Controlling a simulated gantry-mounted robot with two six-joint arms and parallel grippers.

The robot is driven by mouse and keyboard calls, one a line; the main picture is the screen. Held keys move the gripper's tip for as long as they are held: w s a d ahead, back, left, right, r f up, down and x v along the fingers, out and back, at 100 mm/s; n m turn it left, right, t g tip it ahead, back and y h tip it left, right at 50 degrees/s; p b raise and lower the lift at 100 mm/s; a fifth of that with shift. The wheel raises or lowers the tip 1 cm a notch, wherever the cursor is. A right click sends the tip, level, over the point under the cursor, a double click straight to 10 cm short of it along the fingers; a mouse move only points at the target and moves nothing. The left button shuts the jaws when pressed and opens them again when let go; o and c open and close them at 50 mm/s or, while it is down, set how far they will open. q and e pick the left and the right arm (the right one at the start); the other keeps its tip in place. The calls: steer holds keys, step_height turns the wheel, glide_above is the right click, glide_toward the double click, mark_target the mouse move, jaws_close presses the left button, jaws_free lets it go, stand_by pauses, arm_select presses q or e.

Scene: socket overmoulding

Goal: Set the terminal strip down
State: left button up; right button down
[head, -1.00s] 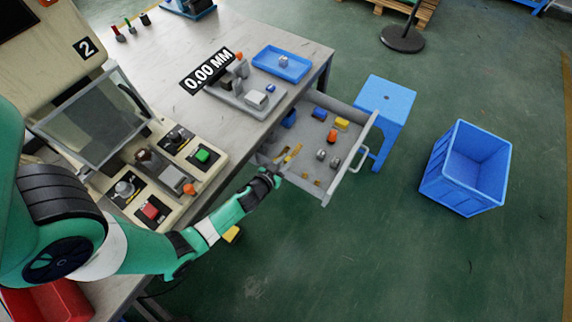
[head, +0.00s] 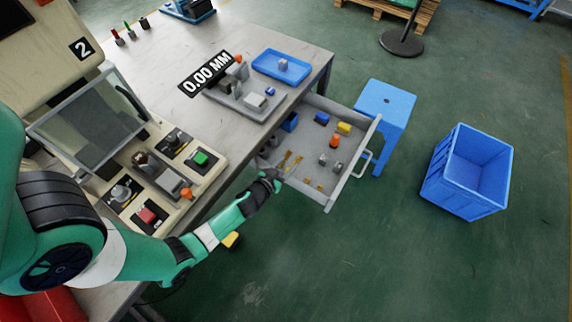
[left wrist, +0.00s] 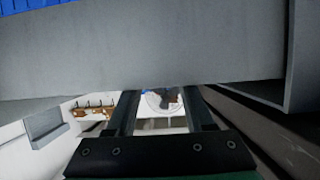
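I cannot tell for sure which is the terminal strip. My left gripper (head: 276,178) is at the drawer's near-left edge, close to the lower ends of the strips. In the left wrist view the fingers (left wrist: 162,112) stand apart with no strip seen between them. A grey wall (left wrist: 150,55) fills the upper part of that view. My right gripper is not in view.
The drawer also holds a yellow block (head: 344,128), an orange part (head: 334,139), blue blocks (head: 322,118) and grey parts. A blue stool (head: 386,100) stands right of it, a blue crate (head: 467,178) further right. The workbench (head: 300,52) lies behind.

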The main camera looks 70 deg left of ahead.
arm_select(q)
steer(key=shift+s+d+f, duration=0.1)
steer(key=shift+s+f, duration=0.05)
steer(key=shift+f, duration=0.05)
steer(key=shift+r+p, duration=0.35)
steer(key=shift+p, duration=0.1)
steer(key=shift+r+p, duration=0.55)
steer(key=shift+p, duration=0.1)
steer(key=v, duration=1.2)
steer(key=shift+f, duration=0.15)
